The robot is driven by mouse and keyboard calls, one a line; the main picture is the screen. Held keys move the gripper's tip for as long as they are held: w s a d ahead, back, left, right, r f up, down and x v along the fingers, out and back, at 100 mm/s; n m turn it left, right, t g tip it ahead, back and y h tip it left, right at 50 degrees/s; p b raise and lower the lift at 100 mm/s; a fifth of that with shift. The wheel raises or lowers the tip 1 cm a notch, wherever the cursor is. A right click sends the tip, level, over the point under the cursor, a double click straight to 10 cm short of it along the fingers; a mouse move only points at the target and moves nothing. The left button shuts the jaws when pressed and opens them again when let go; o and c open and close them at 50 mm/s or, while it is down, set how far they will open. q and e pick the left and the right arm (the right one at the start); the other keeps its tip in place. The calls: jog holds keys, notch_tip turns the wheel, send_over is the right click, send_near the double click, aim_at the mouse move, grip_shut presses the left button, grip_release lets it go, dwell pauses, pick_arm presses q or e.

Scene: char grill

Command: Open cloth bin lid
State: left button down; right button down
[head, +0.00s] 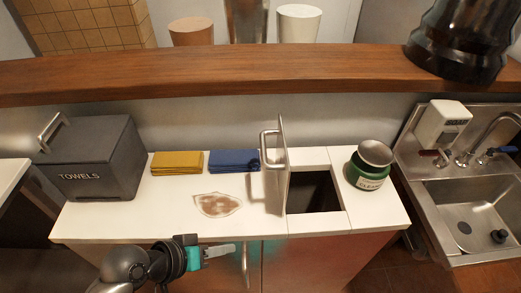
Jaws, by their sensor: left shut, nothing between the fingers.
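A square opening (312,192) in the white counter has a thin lid (281,170) with a bar handle standing upright along its left edge. The handle is on the lid's left face. The opening is uncovered and dark inside. A dark grey box marked "TOWELS" (90,165) stands at the counter's left end; its top is closed and has its own bar handle. My left gripper (232,248) is shut and empty at the counter's front edge, left of the lid and apart from it. My right gripper is out of view.
Yellow cloths (176,163) and blue cloths (233,161) lie folded behind a brown stain (217,204). A green container marked "CLEAN" (368,172) with a metal bowl on top stands right of the opening. A sink (470,205) is at far right. A wooden ledge (250,75) runs behind.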

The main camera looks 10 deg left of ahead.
aim_at(271, 166)
pick_arm(q)
jog(key=w+a+r+n+t+h, duration=0.1)
jog(key=w+a+r+n+t, duration=0.15)
jog(key=r, duration=0.25)
jog(key=w+a+r+n+t, duration=0.1)
jog(key=a+r+n+t, duration=0.15)
jog(key=r, duration=0.35)
jog(key=w+a+r+n+t+h, duration=0.1)
jog(key=w+a+r+n+t, duration=0.1)
jog(key=r+n, duration=0.25)
jog(key=s+d+p+x, duration=0.1)
jog(key=p+x, duration=0.3)
jog(key=x, duration=0.9)
jog(key=shift+s+d+r+m+p, duration=0.15)
jog(key=shift+d+r+m+p, duration=0.25)
jog(key=shift+d, duration=0.35)
